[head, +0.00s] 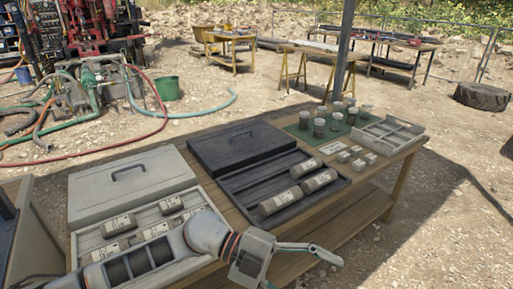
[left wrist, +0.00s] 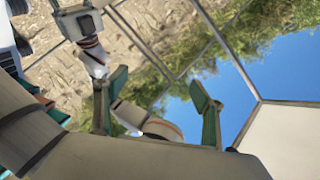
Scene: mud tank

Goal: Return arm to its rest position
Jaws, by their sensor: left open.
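My left arm comes in from the lower left in the head view, and its gripper (head: 306,272) is at the front edge of the wooden table, right of the grey case. Its fingers are spread with nothing between them. One finger points right; the other is partly cut off by the bottom edge. In the left wrist view the two green-padded fingers (left wrist: 160,92) stand wide apart against plants and sky. My right gripper cannot be made out.
The wooden table (head: 395,163) holds a grey case (head: 76,243) and a black case (head: 240,182), both with cylindrical samples, jars on a green mat (head: 300,132) and a white divided tray (head: 412,138). My left forearm passes over the grey case.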

